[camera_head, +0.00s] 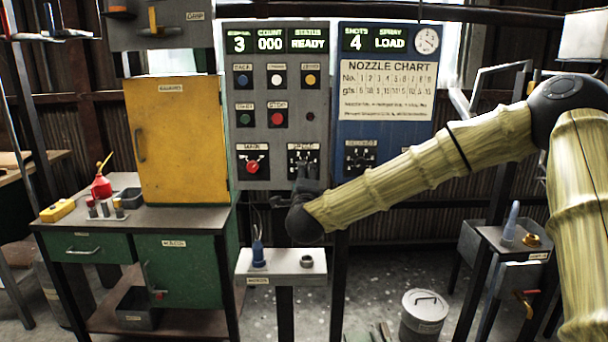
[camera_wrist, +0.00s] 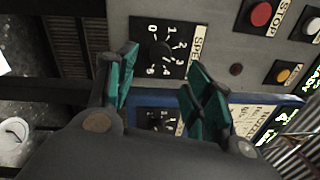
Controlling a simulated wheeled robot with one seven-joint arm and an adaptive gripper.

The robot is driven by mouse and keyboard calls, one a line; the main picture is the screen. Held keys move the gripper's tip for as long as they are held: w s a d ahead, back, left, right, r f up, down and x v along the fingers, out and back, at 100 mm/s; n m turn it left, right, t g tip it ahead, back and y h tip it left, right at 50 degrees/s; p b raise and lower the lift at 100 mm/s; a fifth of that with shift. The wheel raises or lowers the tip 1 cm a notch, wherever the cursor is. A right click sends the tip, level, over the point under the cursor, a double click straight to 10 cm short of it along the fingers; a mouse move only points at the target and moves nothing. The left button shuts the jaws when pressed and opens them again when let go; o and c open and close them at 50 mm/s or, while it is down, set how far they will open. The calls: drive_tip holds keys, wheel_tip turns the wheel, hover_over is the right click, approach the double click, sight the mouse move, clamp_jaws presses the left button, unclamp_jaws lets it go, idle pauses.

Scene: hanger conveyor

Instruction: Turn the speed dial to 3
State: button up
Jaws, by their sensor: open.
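The speed dial is a dark knob on a black plate marked 0 to 5, low on the grey control panel (camera_head: 276,120). In the wrist view the speed dial (camera_wrist: 159,49) lies just beyond and roughly between my fingertips; I cannot tell which number its pointer marks. In the head view its plate (camera_head: 303,152) shows above my gripper (camera_head: 308,178), which hides the lower part. My gripper (camera_wrist: 160,64) is open, with green finger pads either side of the dial's line and nothing between them. Contact with the knob is not clear.
Left of the speed dial is a red main knob (camera_head: 252,167). Push buttons, including a red stop button (camera_head: 277,118), sit above. The blue panel (camera_head: 384,130) to the right carries another dial (camera_head: 360,157). A small stand (camera_head: 282,267) is below my gripper.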

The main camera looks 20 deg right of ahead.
drive_tip(key=v, duration=0.5)
drive_tip(key=shift+s, duration=0.4)
drive_tip(key=shift+f, duration=0.1)
drive_tip(key=s+a+f+n+g+y+p, duration=0.1)
drive_tip(key=s+a+f+n, duration=0.15)
drive_tip(key=f, duration=0.45)
drive_tip(key=s+a+f+n+g+y+p, duration=0.1)
drive_tip(key=a+f+n+y+p, duration=0.15)
drive_tip(key=f, duration=0.35)
drive_tip(key=s+a+f+n+g+y, duration=0.1)
drive_tip(key=s+f+n+g, duration=0.15)
drive_tip(key=f, duration=0.45)
drive_tip(key=s+a+f+n+g+y+p, duration=0.2)
drive_tip(key=s+f+n+g+p, duration=0.3)
drive_tip(key=s+f, duration=0.8)
drive_tip(key=s+d+f+n+g+p, duration=0.1)
drive_tip(key=s+d+f+n+g, duration=0.1)
drive_tip(key=s, duration=0.8)
drive_tip(key=s+d+f+n+g+h+p, duration=0.1)
drive_tip(key=s+f+n, duration=0.4)
drive_tip(key=s, duration=0.6)
drive_tip(key=s+d+f+n+g+p, duration=0.1)
drive_tip(key=s+d+f+n+g, duration=0.2)
drive_tip(key=s, duration=0.8)
wheel_tip(320, 180, down, 4)
drive_tip(key=shift+s+d+g, duration=0.25)
drive_tip(key=shift+d+g, duration=0.15)
drive_tip(key=shift+g, duration=0.75)
